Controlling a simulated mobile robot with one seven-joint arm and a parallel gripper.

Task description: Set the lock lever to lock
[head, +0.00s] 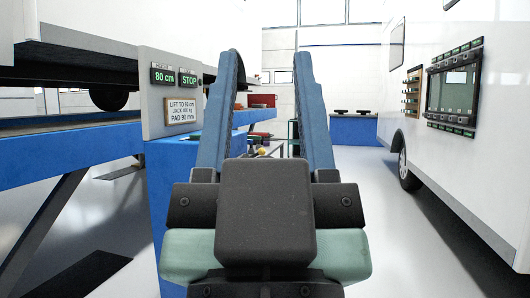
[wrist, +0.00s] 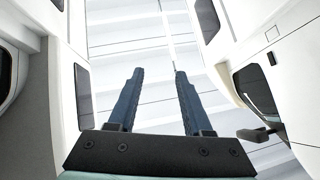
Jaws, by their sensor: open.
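My gripper (head: 268,57) is open and empty, with two blue fingers pointing forward and up beside the lift's control post (head: 165,95). The gripper also shows in the wrist view (wrist: 158,72), with nothing between its fingers. I cannot make out the lock lever for certain in either view. A small yellow part (head: 262,152) shows low between the fingers in the head view, too small to identify. A dark handle-like part (wrist: 257,134) juts from a white surface at the lower right of the wrist view; I cannot tell what it is.
The post carries a green "80 cm" display (head: 163,76), a STOP display (head: 189,80) and a sign (head: 181,111). A blue lift platform (head: 60,155) stands left. A white motorhome (head: 480,150) with a screen panel (head: 454,90) stands right. Grey floor (head: 405,240) between is clear.

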